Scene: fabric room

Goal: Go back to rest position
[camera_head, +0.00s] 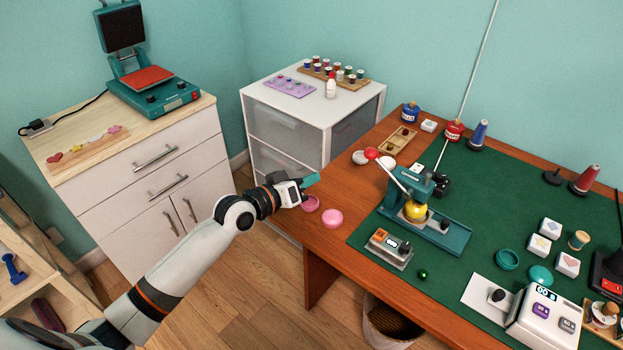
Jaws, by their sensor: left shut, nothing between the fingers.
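My left gripper (311,181) shows in the head view, its arm coming in from the lower left. Its teal fingers are shut and empty. It is above the left edge of the wooden table (327,240), just behind two pink round pieces. One pink piece (310,203) lies close below the gripper, and the other pink piece (333,218) lies a little to the right. My right gripper is not in view.
A teal press (440,222) with a yellow round part stands on the green mat (508,205). A white drawer unit (310,115) is behind the gripper. A cabinet (150,165) with a heat press (155,95) stands at left. Open floor (220,290) lies left of the table.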

